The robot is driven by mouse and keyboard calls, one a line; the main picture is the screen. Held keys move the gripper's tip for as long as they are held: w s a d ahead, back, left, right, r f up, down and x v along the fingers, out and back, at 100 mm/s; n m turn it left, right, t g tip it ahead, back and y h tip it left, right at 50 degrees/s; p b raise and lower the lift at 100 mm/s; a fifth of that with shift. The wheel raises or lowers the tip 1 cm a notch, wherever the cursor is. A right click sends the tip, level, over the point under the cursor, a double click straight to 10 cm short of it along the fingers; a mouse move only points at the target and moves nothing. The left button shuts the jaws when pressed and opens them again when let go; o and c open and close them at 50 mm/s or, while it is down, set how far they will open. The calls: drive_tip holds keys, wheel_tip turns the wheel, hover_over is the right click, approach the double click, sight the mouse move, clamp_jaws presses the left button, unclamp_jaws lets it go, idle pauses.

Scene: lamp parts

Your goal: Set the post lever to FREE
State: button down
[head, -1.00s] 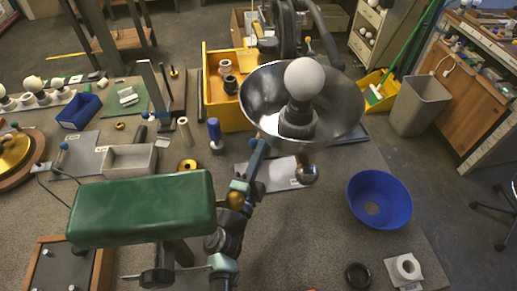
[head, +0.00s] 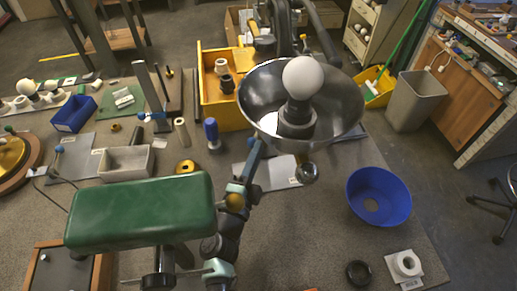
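A lamp fills the middle of the head view. Its green box (head: 140,211) is at left. Its silver reflector dish (head: 345,108) tilts upward and holds a round white bulb (head: 303,77). A jointed dark arm with pale teal joints (head: 219,272) runs below the dish, with a brass knob (head: 235,202) beside it. A thin pale rod (head: 190,274) and a dark cylinder (head: 158,281) show under the green box. I cannot tell which part is the post lever, and no FREE mark is readable. I cannot make out my gripper in this view.
A blue bowl (head: 379,197) stands at right on the grey table. A yellow crate (head: 222,112) is behind the dish. A grey tray (head: 126,163) and a blue bin (head: 74,114) are at left. A black ring (head: 359,273) lies near the front. A waste bin (head: 415,102) stands on the floor.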

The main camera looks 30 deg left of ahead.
drive_tip(key=a+v, duration=0.1)
drive_tip(key=v, duration=0.5)
drive_tip(key=shift+s+d, duration=0.35)
drive_tip(key=shift+d, duration=0.1)
drive_tip(key=shift+f, duration=0.1)
